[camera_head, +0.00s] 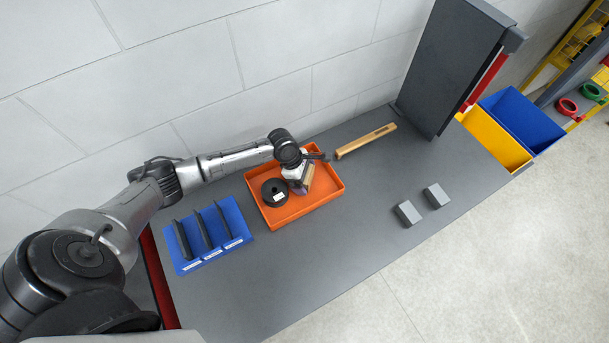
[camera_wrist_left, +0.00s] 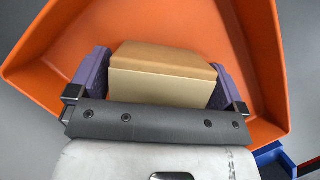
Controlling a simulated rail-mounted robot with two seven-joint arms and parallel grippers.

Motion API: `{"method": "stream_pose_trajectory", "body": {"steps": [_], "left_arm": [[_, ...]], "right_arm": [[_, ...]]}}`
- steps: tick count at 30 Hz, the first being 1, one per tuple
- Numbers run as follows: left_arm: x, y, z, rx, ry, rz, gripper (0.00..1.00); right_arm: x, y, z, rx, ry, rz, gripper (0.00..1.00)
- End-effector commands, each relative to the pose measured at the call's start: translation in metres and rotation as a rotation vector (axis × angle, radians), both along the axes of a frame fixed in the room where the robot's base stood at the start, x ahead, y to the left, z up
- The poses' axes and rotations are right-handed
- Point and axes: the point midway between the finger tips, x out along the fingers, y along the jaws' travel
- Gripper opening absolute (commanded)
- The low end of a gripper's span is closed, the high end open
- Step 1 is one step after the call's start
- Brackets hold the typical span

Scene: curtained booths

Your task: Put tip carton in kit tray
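The orange kit tray (camera_head: 318,204) sits on the grey bench; it also fills much of the left wrist view (camera_wrist_left: 200,22). The tip carton (camera_head: 309,177) is a small tan box. In the left wrist view the carton (camera_wrist_left: 160,78) lies between the purple fingers of my left gripper (camera_wrist_left: 160,85), with both fingers against its sides. In the head view my left gripper (camera_head: 303,183) is within the tray's outline, pointing down. Whether the carton touches the tray floor is hard to tell. My right gripper is not in view.
A black spool (camera_head: 271,196) with a white label lies in the tray's left part. A blue divided bin (camera_head: 236,213) stands left of the tray. A wooden-coloured bar (camera_head: 366,141) lies behind right. Two grey blocks (camera_head: 407,213) (camera_head: 436,195) sit at right. The front bench is clear.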

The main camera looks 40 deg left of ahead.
Motion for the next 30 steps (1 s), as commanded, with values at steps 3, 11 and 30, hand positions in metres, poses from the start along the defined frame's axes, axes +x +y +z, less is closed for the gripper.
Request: {"method": "stream_pose_trajectory", "body": {"steps": [3, 11, 30], "left_arm": [[0.0, 0.0, 0.0, 0.0, 0.0, 0.0, 1.0], [0.0, 0.001, 0.007, 0.0, -0.001, 0.0, 1.0], [-0.019, 0.036, 0.101, 0.0, 0.0, 0.0, 1.0]], "right_arm": [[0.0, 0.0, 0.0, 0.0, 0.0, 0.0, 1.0], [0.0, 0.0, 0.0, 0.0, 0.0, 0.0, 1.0], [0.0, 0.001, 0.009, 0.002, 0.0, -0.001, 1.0]]}}
